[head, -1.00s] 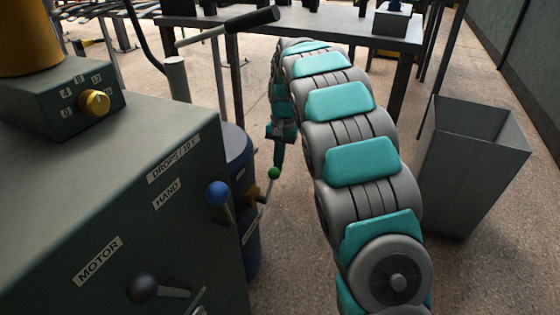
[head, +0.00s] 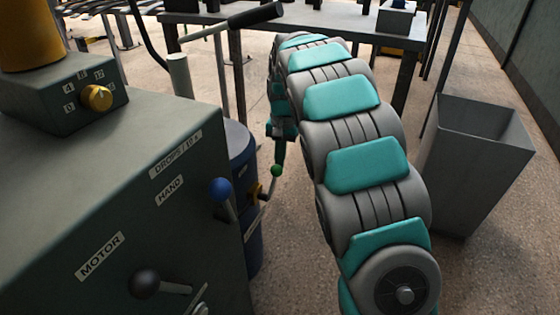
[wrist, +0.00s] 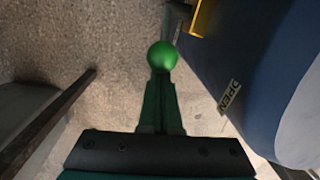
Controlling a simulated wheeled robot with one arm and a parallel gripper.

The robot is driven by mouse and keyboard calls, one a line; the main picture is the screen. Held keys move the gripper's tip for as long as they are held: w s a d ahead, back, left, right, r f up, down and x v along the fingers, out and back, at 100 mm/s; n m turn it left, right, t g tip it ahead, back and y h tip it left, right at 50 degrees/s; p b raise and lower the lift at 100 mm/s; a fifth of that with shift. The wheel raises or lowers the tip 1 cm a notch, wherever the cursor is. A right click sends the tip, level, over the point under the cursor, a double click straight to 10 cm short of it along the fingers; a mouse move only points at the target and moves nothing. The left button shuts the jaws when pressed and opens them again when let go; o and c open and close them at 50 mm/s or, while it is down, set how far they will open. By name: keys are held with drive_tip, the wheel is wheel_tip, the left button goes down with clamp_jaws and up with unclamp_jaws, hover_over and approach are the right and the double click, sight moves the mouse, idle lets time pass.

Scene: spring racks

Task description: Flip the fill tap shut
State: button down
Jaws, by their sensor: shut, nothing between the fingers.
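The fill tap is a brass body (head: 256,190) on the side of the blue drum (head: 246,225), with a thin lever ending in a green ball knob (head: 276,171). In the head view the lever slants up and right to the knob. My gripper (head: 279,160) points down just above the knob. In the wrist view my gripper (wrist: 161,88) has its green fingers together, their tips at or very near the green knob (wrist: 162,56); I cannot tell whether they touch. Part of the brass tap (wrist: 203,16) and an OPEN label (wrist: 229,97) on the drum show beside it.
A green-grey machine cabinet (head: 110,190) with a blue-knobbed lever (head: 220,190) and a black-knobbed lever (head: 146,284) stands left of the drum. A grey bin (head: 470,170) stands at right, and a table (head: 330,22) behind. Floor is clear between drum and bin.

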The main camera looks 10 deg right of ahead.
sight(274, 167)
drive_tip(key=shift+s+a+r+t, duration=0.1)
drive_tip(key=shift+r+t, duration=0.1)
drive_tip(key=shift+t, duration=0.1)
drive_tip(key=shift+s+a+r+t+h+b, duration=0.3)
drive_tip(key=shift+s+a+r+t+h, duration=0.15)
drive_tip(key=shift+s+r+t+h, duration=0.15)
drive_tip(key=shift+s+a+r+t+h+b, duration=0.25)
drive_tip(key=shift+s+a+r+t+h, duration=0.25)
drive_tip(key=shift+s+t, duration=0.2)
drive_tip(key=shift+s+a+r, duration=0.2)
drive_tip(key=shift+s+a, duration=0.1)
drive_tip(key=shift+s, duration=0.15)
drive_tip(key=shift+s+a+r, duration=0.15)
drive_tip(key=shift+s+a, duration=0.15)
drive_tip(key=shift+s, duration=0.15)
drive_tip(key=shift+s+a+r, duration=0.1)
drive_tip(key=shift+s+a, duration=0.35)
drive_tip(key=shift+s, duration=0.15)
drive_tip(key=v, duration=0.8)
drive_tip(key=shift+p, duration=0.35)
drive_tip(key=shift+s, duration=0.1)
